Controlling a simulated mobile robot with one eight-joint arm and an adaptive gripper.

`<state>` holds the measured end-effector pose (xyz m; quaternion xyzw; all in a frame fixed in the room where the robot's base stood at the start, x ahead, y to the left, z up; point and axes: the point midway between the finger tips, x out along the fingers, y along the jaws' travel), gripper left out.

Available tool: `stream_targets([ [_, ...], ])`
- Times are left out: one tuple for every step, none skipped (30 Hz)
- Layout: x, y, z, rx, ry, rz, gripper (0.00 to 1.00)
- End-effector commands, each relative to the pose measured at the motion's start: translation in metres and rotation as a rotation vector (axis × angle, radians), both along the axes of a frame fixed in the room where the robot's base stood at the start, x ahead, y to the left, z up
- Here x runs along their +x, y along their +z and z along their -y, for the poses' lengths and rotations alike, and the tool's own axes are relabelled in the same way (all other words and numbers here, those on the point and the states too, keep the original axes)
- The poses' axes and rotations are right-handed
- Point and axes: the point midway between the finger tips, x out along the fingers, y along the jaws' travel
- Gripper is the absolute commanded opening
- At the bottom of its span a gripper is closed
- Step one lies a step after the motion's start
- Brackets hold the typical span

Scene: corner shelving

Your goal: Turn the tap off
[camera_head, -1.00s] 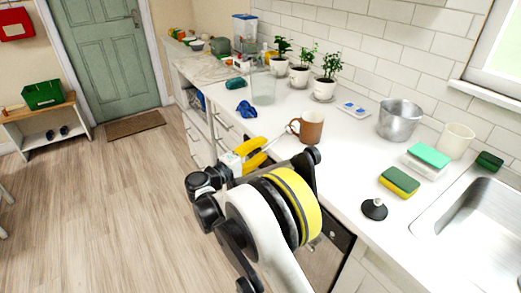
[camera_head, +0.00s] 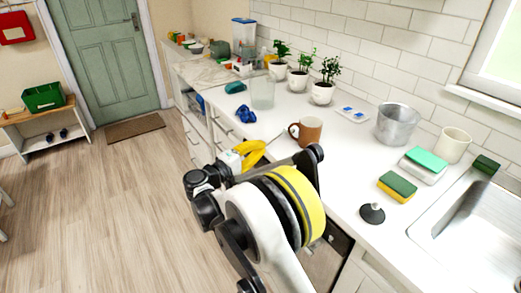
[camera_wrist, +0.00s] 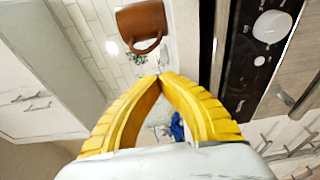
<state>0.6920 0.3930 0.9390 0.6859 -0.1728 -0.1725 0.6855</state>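No tap shows in either view. The metal sink (camera_head: 424,222) is at the right edge of the head view, cut off by the frame. My gripper (camera_head: 264,146) has yellow fingers and is over the front edge of the counter, left of the sink and close to the brown mug. In the wrist view, my gripper (camera_wrist: 160,76) has its two fingertips together with nothing between them.
On the counter, the brown mug (camera_head: 309,131) is closest to my gripper. A black stopper (camera_head: 372,214), a sponge (camera_head: 397,186), a metal pot (camera_head: 397,124) and a white cup (camera_head: 453,145) stand nearer the sink. Potted plants line the wall. The floor (camera_head: 100,210) at left is clear.

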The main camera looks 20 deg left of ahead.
Motion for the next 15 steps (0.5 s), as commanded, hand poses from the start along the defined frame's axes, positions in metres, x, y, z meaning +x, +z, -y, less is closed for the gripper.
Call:
stream_targets([
  [0.0, -0.001, 0.0, 0.0, 0.0, 0.0, 0.0],
  [0.0, -0.001, 0.0, 0.0, 0.0, 0.0, 0.0],
  [0.0, -0.001, 0.0, 0.0, 0.0, 0.0, 0.0],
  [-0.001, -0.001, 0.0, 0.0, 0.0, 0.0, 0.0],
  [-0.002, -0.001, -0.001, 0.0, 0.001, 0.0, 0.0],
  [-0.004, 0.0, -0.003, 0.0, 0.001, 0.0, 0.0],
  [-0.007, 0.002, -0.004, 0.0, 0.001, 0.0, 0.0],
  [-0.011, 0.003, -0.006, 0.0, 0.001, 0.0, 0.0],
  [-0.016, 0.006, -0.009, 0.0, 0.002, 0.0, 0.0],
  [-0.02, 0.008, -0.012, 0.0, 0.003, 0.0, 0.0],
  [-0.025, 0.009, -0.014, 0.0, 0.003, 0.0, 0.0],
  [-0.03, 0.012, -0.017, 0.0, 0.002, 0.0, 0.0],
  [-0.034, 0.013, -0.019, 0.0, 0.002, 0.0, 0.0],
  [-0.038, 0.015, -0.022, 0.0, 0.003, 0.0, 0.0],
  [-0.044, 0.017, -0.024, 0.0, 0.002, 0.0, 0.0],
])
